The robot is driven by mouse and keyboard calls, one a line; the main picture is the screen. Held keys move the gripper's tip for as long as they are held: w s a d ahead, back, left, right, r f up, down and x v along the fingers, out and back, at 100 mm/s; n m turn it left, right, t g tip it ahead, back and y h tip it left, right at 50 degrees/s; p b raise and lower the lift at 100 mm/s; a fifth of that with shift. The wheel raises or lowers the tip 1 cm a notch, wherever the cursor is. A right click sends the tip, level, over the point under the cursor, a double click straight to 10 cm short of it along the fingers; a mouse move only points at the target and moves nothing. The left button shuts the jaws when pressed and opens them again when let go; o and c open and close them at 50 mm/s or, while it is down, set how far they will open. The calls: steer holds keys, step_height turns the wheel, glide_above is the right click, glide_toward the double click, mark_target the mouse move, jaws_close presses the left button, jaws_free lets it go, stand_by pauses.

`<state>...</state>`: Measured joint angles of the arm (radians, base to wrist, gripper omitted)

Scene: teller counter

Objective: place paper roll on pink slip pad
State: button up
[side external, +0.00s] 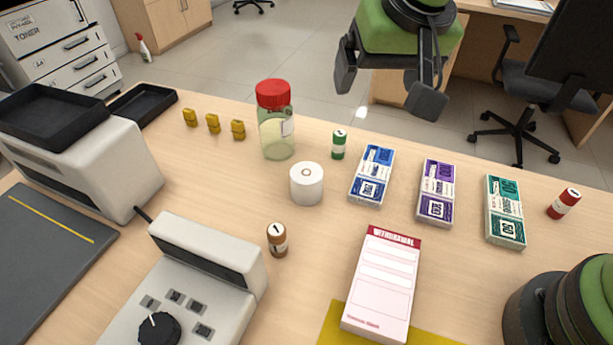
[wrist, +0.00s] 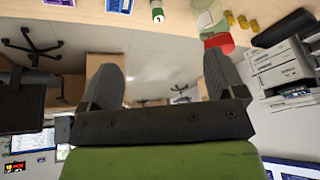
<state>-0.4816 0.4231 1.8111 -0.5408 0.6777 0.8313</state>
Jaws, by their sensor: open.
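The white paper roll (side external: 306,185) stands upright on the counter near its middle, in the side external view. The pink slip pad (side external: 383,283), headed "WITHDRAWAL", lies at the front, right of the roll and nearer the camera. My gripper (side external: 390,95) is open and empty, raised above the far side of the counter, apart from both. In the wrist view my gripper's two fingers (wrist: 161,85) are spread with nothing between them. That view looks out over the room, and I cannot make out the roll or pad in it.
A red-lidded jar (side external: 276,125) stands behind the roll, with a green coin roll (side external: 339,145) to its right. Blue (side external: 372,176), purple (side external: 436,193) and teal (side external: 505,212) banknote bundles lie right of the roll. A brown coin roll (side external: 277,240) stands in front.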

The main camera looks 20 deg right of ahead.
steer(key=n, duration=0.1)
glide_toward(306, 173)
step_height(306, 173, down, 3)
steer(key=x, duration=0.4)
steer(key=shift+w+a, duration=0.25)
steer(key=shift+w+d+x, duration=0.1)
steer(key=shift+d+x, duration=0.1)
steer(key=shift+x, duration=1.2)
steer(key=shift+w+d+x, duration=0.15)
steer(key=shift+x, duration=1.25)
steer(key=shift+r, duration=0.15)
steer(key=shift+c, duration=0.4)
steer(key=c, duration=1)
steer(key=shift+c, duration=0.2)
steer(key=shift+r, duration=0.1)
